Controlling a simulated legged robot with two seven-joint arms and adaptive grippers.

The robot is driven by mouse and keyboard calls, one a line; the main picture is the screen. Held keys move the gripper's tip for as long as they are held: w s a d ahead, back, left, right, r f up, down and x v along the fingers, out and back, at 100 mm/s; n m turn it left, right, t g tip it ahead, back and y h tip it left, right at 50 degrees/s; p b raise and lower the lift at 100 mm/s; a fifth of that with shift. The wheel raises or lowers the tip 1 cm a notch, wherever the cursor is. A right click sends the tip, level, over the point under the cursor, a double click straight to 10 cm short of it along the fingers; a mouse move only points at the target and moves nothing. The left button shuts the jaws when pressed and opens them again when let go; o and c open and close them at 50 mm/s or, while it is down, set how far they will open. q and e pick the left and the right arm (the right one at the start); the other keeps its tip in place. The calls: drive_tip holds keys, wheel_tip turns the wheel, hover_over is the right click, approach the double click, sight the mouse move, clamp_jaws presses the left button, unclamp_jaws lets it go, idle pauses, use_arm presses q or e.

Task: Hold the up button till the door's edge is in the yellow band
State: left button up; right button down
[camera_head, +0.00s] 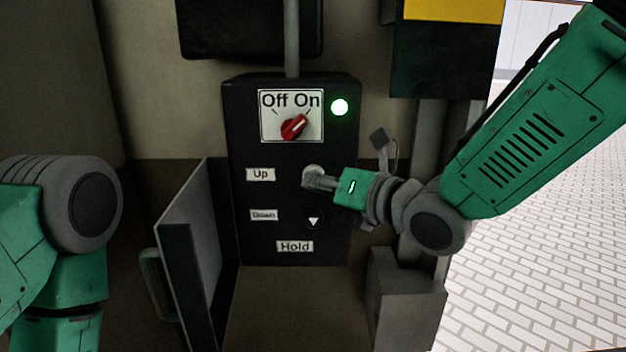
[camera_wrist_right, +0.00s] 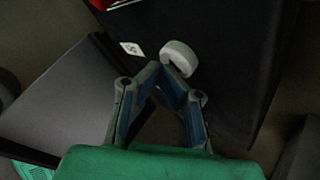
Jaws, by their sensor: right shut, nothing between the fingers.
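The black control box (camera_head: 335,235) hangs on the wall in the head view. The up button (camera_head: 312,170) is a pale round piece beside the "Up" label (camera_head: 261,174). It also shows in the right wrist view (camera_wrist_right: 181,55). My right gripper (camera_head: 308,182) is shut and empty, its tips at the button's lower edge; whether they press it I cannot tell. The yellow band (camera_head: 453,10) shows at the top right, cut by the frame, above a dark panel (camera_head: 445,60). I cannot make out the door's edge there. My left gripper is out of view.
The red switch (camera_head: 295,126) points to On, and a green lamp (camera_head: 339,107) is lit. The down button (camera_head: 314,222) sits below the up button. An open cover with a handle (camera_head: 190,240) stands left of the box. A grey post (camera_head: 405,290) stands right.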

idle(0.3)
drive_tip(key=shift+s+b, duration=0.5)
drive_tip(key=shift+s, duration=0.5)
drive_tip(key=shift+s+b, duration=0.95)
drive_tip(key=shift+s, duration=1.55)
